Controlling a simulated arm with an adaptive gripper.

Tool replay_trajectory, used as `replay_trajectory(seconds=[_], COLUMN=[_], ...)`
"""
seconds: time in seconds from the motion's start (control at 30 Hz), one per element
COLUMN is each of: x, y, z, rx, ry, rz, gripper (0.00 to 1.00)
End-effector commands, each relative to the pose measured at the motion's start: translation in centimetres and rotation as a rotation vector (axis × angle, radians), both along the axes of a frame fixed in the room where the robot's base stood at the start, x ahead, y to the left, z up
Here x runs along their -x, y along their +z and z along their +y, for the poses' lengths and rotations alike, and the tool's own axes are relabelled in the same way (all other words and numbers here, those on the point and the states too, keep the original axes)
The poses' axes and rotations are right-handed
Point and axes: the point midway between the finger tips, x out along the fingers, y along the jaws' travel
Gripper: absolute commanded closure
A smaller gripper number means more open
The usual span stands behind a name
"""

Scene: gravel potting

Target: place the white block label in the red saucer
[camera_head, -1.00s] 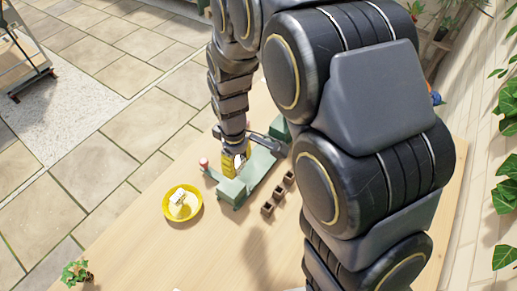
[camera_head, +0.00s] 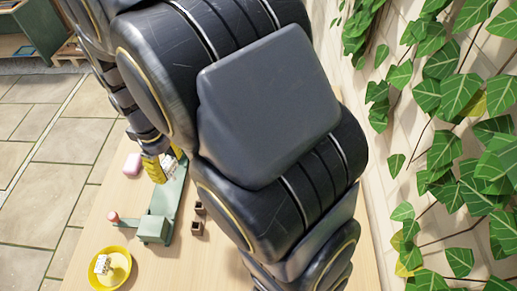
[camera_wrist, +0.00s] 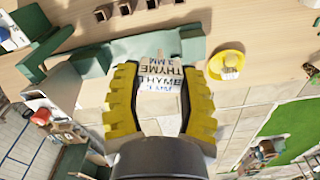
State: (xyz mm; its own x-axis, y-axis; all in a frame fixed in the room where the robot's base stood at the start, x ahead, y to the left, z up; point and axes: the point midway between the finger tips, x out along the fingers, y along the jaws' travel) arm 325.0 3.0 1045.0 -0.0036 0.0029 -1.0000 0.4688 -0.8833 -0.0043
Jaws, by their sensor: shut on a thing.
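My gripper (camera_head: 160,166) has yellow ribbed fingers and is shut on a white label (camera_wrist: 160,92) with dark print reading THYME and 3 MM. In the wrist view the label sits between the fingers, over or in front of the green stand; contact with the stand cannot be told. In the head view the label shows only in part beside the fingers. A yellow saucer (camera_head: 122,284) at the lower left holds a small white printed piece (camera_head: 102,264). The saucer also shows in the wrist view (camera_wrist: 216,66). I see no red saucer in these frames.
The long green stand (camera_head: 154,229) lies on the wooden table (camera_head: 195,265). Small brown pots (camera_head: 197,228) stand to its right. A red-topped item (camera_head: 113,217) and a pink block (camera_head: 132,164) are at its left. Leafy plants (camera_head: 440,100) hang along the right wall.

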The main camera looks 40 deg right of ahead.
Motion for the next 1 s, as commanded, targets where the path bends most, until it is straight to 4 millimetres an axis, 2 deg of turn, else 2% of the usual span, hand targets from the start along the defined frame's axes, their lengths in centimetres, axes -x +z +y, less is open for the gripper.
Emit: replay_trajectory(seconds=[0.03, 0.27, 0.5, 0.7, 0.87, 1.0], x=[0.3, 2.9, 7.5, 10.9, 12.9, 12.8], y=[0.0, 0.0, 0.0, 0.0, -0.1, -2.5], z=[-1.9, -9.7, -16.7, -20.0, -21.6, -21.4], rx=[0.002, 0.003, 0.006, 0.009, 0.013, 0.01], ry=[-0.083, -0.483, -0.903, -1.151, -1.286, -1.277], rz=[0.002, 0.004, 0.004, 0.002, -0.001, 0.008], gripper=[0.81, 0.81, 0.81, 0.81, 0.81, 0.81])
